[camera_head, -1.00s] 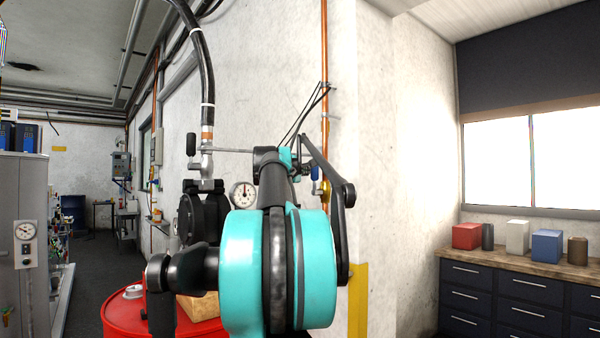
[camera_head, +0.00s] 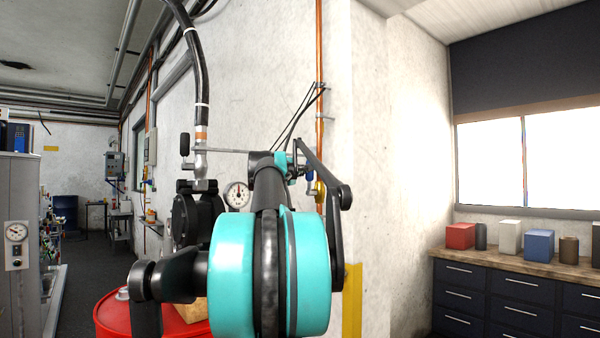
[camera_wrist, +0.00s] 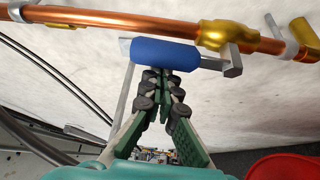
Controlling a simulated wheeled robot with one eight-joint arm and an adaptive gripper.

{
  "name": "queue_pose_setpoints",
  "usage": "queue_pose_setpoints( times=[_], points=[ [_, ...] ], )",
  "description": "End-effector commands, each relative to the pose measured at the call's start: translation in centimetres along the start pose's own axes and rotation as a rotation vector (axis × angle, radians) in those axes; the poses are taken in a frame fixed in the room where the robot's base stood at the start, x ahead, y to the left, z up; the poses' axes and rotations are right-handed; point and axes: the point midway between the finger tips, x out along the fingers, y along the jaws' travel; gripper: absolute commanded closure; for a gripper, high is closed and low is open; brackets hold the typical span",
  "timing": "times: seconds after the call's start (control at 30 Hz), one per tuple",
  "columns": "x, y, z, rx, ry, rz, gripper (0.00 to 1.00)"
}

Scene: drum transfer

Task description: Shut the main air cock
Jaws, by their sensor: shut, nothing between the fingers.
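The air cock has a brass body (camera_wrist: 222,35) set in a copper pipe (camera_wrist: 120,22), and a grey lever with a blue grip (camera_wrist: 165,54). In the wrist view, the grip lies just beyond my fingertips, roughly parallel to the pipe. My gripper (camera_wrist: 160,76) is shut and empty, its tips at the lower edge of the grip; I cannot tell whether they touch it. In the head view, the blue grip (camera_head: 309,178) and brass body (camera_head: 320,188) show beside the wall pipe, partly behind my arm. My gripper there is mostly hidden by my arm.
A black hose (camera_head: 202,80) hangs over a pump-like fitting at left. A pressure gauge (camera_head: 237,196) is left of my arm, and a red drum (camera_head: 115,312) stands below. Thin dark cables (camera_head: 300,118) run by the pipe. A drawer bench (camera_head: 500,262) stands right.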

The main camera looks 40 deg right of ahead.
Motion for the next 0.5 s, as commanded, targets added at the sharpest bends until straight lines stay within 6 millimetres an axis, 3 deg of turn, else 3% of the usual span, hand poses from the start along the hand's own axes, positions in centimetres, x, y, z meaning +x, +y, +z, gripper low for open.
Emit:
queue_pose_setpoints(
  times=[0.5],
  points=[
    [-1.4,0.0,2.5,0.293,-0.002,0.177,1.00]
  ],
)
